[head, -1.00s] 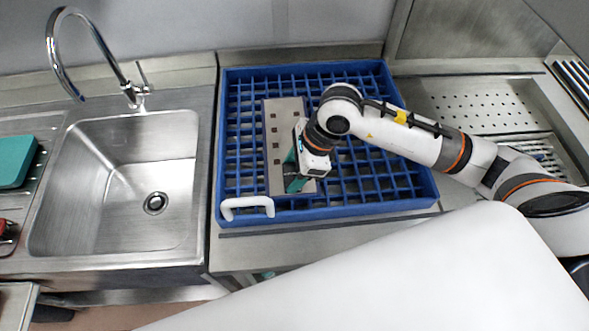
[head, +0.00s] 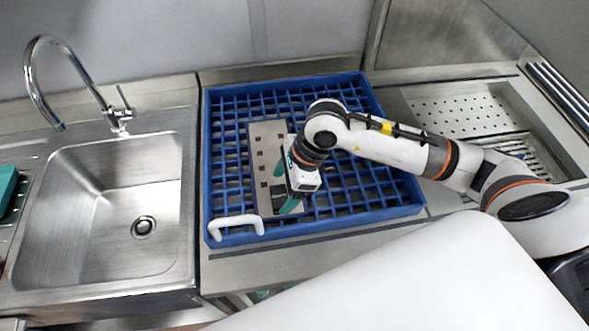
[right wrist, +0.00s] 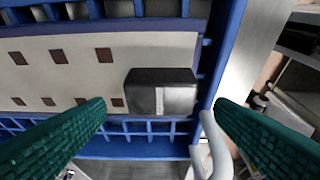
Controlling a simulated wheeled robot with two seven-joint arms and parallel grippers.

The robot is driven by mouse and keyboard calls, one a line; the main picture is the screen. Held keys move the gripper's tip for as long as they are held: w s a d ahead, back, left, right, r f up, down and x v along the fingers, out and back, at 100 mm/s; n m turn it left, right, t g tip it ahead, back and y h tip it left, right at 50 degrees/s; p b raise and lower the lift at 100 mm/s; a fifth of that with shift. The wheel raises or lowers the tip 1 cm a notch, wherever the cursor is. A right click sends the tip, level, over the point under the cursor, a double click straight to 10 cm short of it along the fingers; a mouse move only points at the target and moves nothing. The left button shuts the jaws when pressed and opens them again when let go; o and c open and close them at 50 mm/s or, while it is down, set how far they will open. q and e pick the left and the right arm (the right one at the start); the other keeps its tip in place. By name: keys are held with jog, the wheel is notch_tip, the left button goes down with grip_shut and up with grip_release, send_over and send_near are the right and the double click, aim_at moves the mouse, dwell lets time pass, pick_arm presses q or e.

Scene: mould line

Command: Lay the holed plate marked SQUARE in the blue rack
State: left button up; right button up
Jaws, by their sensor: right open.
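The holed plate (head: 266,150) is pale and long, with rows of small square holes. It lies flat on the grid of the blue rack (head: 412,205), in its left half. In the right wrist view, the plate (right wrist: 150,55) carries a dark block with a silvery face (right wrist: 162,92) near one end. I cannot read any marking on it. My right gripper (head: 284,187) is open over that end of the plate. Its green fingers also show in the right wrist view (right wrist: 161,106), on either side of the block and apart from it. My left gripper is not in view.
A white handle (head: 236,224) stands at the rack's front left edge, close to one right finger in the wrist view. A steel sink (head: 110,205) with a tap (head: 75,85) is on the left. A perforated drainer (head: 465,115) is on the right.

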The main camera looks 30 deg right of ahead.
jog(key=b+v, duration=0.2)
jog(key=v, duration=0.7)
jog(key=shift+d+r, duration=0.2)
jog(key=shift+r, duration=0.15)
